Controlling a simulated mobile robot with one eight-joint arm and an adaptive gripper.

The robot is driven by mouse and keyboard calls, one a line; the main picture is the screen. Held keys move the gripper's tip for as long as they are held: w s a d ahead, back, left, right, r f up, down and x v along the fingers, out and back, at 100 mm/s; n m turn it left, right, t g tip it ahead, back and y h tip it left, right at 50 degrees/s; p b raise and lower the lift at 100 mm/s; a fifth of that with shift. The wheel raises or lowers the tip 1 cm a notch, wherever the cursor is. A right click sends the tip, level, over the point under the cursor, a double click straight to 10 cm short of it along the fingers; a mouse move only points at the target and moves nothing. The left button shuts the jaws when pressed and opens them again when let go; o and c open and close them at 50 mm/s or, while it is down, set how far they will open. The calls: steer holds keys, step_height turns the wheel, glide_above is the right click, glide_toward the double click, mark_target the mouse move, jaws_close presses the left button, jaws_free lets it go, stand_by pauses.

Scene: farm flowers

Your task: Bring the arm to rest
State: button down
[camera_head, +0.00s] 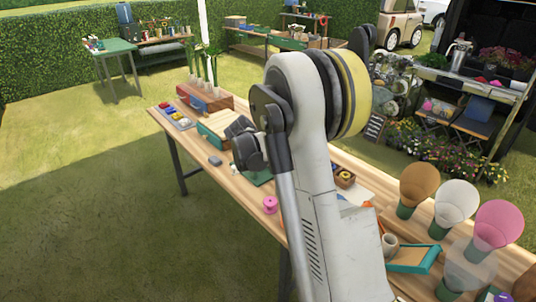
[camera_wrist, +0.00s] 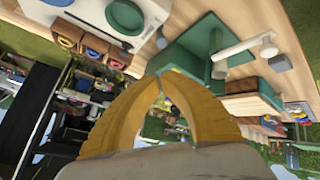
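My arm rises across the middle of the head view, over the long wooden table (camera_head: 190,140). The gripper's fingers cannot be made out there. In the wrist view, the two yellow fingers of my gripper (camera_wrist: 163,80) bend inward and their tips meet. No object shows between them, so the gripper is shut and empty. Beyond the tips lie a green tray-like object (camera_wrist: 195,45) and a white rod-like tool (camera_wrist: 240,47) on the wooden surface.
Potted plants stand at the far end. Open grass (camera_head: 90,220) lies to the left.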

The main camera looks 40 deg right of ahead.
steer(key=s+a+r+n+t+y, duration=0.1)
steer(key=s+a+r+n+y, duration=0.1)
steer(key=s+a+r, duration=0.55)
steer(key=s+a+r+n+t+y, duration=0.15)
steer(key=s+a+r, duration=0.3)
steer(key=a, duration=0.55)
steer(key=s+a+f+n+t+y, duration=0.1)
steer(key=s+a+n+y, duration=0.3)
steer(key=s+a, duration=0.9)
steer(key=s+f, duration=0.1)
steer(key=s, duration=0.2)
steer(key=shift+s+a+f, duration=0.2)
steer(key=shift+a, duration=0.1)
